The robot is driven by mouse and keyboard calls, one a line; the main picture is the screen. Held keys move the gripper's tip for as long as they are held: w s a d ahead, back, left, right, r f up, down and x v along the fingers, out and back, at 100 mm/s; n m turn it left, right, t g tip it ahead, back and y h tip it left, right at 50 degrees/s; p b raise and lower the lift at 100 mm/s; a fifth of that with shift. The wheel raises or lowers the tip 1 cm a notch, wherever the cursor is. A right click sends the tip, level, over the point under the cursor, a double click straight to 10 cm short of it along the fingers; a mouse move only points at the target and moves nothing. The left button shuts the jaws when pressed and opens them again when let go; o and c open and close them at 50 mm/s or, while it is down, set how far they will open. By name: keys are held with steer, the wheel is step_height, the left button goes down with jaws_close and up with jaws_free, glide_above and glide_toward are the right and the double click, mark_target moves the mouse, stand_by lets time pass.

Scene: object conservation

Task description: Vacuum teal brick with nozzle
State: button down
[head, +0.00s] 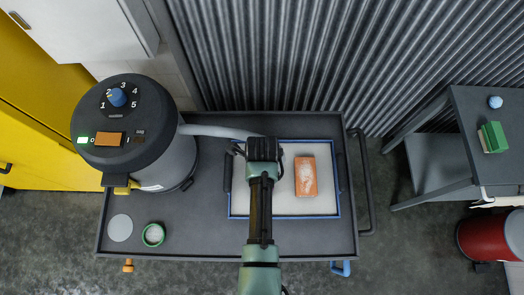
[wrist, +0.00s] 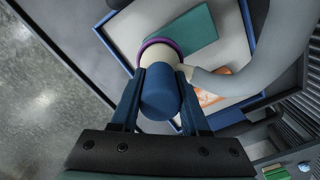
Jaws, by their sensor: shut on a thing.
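My gripper (wrist: 160,82) is shut on the vacuum nozzle (wrist: 160,97), which has a blue grip, a cream body and a purple ring. In the wrist view the teal brick (wrist: 187,35) lies on the pale tray (wrist: 233,50), just beyond the nozzle's ring. I cannot tell whether nozzle and brick touch. No dust shows on the visible part of the teal brick. In the head view my arm covers the teal brick and the nozzle. An orange brick (head: 306,178) with whitish dust lies on the tray's right half.
The vacuum (head: 165,160) stands on the cart's left; its grey hose (head: 225,131) runs to the nozzle. A grey disc (head: 120,228) and a green-rimmed cup (head: 153,235) are at front left. A side table (head: 490,105) with green blocks (head: 493,137) stands at right.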

step_height(320, 180, up, 2)
steer(key=p, duration=0.2)
steer(key=shift+r+p, duration=0.25)
steer(key=shift+p, duration=0.05)
steer(key=shift+r, duration=2.25)
